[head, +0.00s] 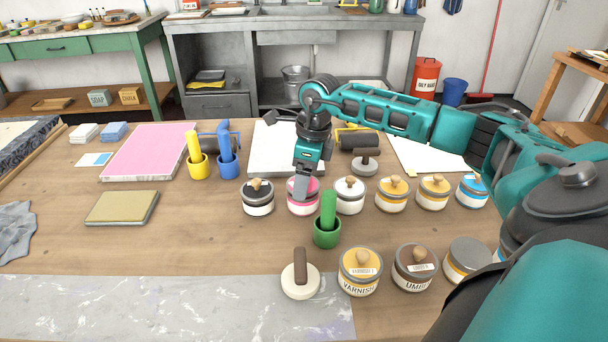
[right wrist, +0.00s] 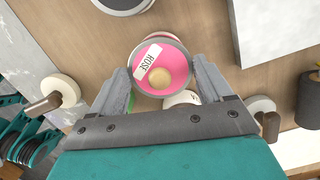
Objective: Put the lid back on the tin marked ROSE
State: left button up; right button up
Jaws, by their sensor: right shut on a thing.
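The ROSE tin (head: 303,208) is white with a pink band and stands in the middle row, between a black-banded tin and a white one. My right gripper (head: 302,192) points down over it. In the right wrist view its fingers (right wrist: 162,92) are shut on the lid (right wrist: 178,63), which has a pink top, grey rim, pale wooden knob and a ROSE label. A white and pink edge of the tin (right wrist: 158,35) shows past the lid's far side. The lid is over the tin; I cannot tell whether it touches or is fully lined up. My left gripper is not in view.
The black-banded tin (head: 258,199) and white tin (head: 349,197) flank it closely. A green pot with a green roll (head: 327,233) stands just in front. VARNISH (head: 360,273) and UMBER (head: 413,268) tins are nearer.

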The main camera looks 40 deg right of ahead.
jog(key=shift+f, duration=0.1)
dwell(0.8)
jog(key=o, duration=0.9)
jog(key=shift+r+p, duration=2.8)
jog(key=shift+r, duration=0.75)
jog(key=shift+c, duration=0.4)
grip_shut()
